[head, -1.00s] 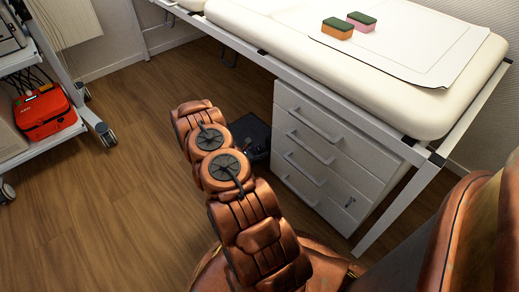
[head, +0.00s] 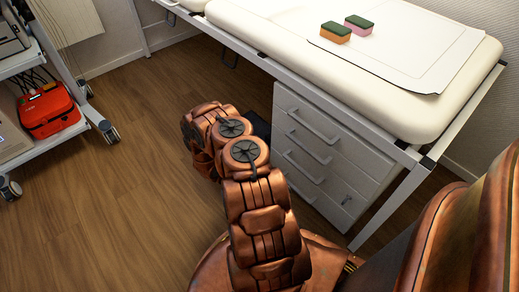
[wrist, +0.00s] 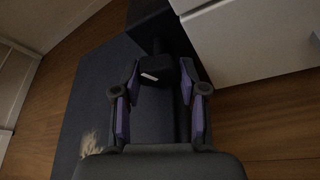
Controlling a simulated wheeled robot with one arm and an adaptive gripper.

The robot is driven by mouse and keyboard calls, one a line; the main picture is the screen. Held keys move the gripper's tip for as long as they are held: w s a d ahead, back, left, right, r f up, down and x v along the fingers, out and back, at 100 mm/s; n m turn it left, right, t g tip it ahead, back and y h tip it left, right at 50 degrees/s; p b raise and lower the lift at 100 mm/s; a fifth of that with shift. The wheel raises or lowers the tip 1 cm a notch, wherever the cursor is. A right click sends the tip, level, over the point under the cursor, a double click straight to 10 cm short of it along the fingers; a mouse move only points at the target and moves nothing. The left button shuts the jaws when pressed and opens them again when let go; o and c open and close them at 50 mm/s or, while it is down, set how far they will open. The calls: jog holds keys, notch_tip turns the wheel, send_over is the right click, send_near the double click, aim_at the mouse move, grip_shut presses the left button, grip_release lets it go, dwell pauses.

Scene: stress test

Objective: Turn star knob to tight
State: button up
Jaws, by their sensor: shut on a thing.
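In the wrist view my gripper (wrist: 158,78) reaches down beside the white drawer unit, its two purple-padded fingers on either side of a dark knob (wrist: 165,72). The knob has a short white mark on its top and appears to be the star knob; its lobes are too dark to make out. My gripper is shut on it. A dark block (wrist: 155,22) lies just beyond the knob. In the head view my arm hides the gripper and the knob; only part of a dark object (head: 258,127) shows beside the drawers.
The white drawer unit (head: 322,165) stands close to the right of my arm, under a padded couch (head: 280,30). Two sponges, orange (head: 335,34) and pink (head: 358,28), lie on the couch. A cart with a red case (head: 47,110) stands left. Wooden floor between is clear.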

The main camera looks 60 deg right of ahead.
dwell(0.4)
jog(key=o, duration=1.2)
jog(key=shift+c, duration=0.2)
jog(key=s+v, duration=0.1)
jog(key=v, duration=1.1)
jog(key=shift+w, duration=0.35)
jog(key=shift+f, duration=0.1)
jog(key=shift+c, duration=0.2)
